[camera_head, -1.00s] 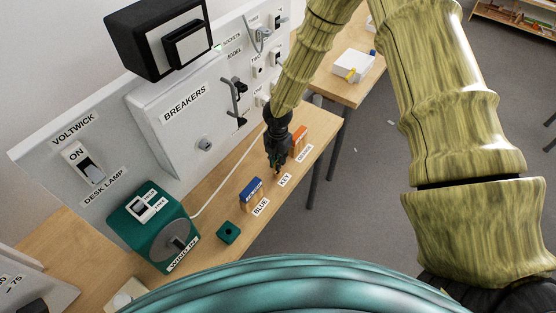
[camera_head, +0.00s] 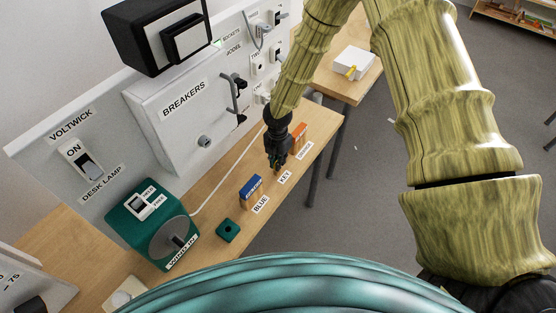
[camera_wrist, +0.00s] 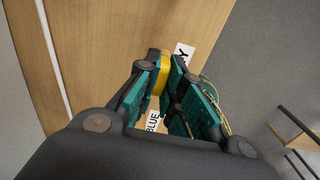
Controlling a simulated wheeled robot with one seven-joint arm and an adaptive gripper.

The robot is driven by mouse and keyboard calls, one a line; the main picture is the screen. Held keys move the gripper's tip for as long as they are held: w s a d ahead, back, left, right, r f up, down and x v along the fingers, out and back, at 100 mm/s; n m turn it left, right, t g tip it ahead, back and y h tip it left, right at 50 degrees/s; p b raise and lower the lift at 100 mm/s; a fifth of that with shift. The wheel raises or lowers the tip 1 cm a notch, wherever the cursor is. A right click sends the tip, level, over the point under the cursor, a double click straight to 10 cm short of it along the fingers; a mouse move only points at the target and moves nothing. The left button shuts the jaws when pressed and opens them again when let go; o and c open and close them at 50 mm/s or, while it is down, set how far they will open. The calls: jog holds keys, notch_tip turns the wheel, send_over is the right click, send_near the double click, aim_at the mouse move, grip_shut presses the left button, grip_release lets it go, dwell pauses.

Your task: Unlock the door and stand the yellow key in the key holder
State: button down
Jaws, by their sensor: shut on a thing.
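My gripper (camera_head: 278,166) is low over the wooden bench, by the KEY label (camera_head: 285,178). In the wrist view its teal-padded fingers (camera_wrist: 163,82) are shut on the yellow key (camera_wrist: 163,72), of which only a yellow strip shows between the pads. I cannot tell whether the key still touches the bench. The breaker box door (camera_head: 178,110) looks closed, with a round lock (camera_head: 205,141) low on its face. A teal block with a dark hole (camera_head: 228,230) sits on the bench; it may be the key holder.
A blue block (camera_head: 250,187) and an orange block (camera_head: 298,137) stand either side of my gripper, close by. A teal winder box (camera_head: 150,225) is at the left. A white cable (camera_head: 225,180) runs along the bench by the panel. Another table holds a white box (camera_head: 353,62).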

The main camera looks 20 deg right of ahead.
jog(key=shift+f+b, duration=0.3)
jog(key=shift+f, duration=0.4)
jog(key=c, duration=1.5)
grip_release()
jog(key=shift+o, duration=0.2)
jog(key=shift+r, duration=0.1)
notch_tip(320, 180, up, 12)
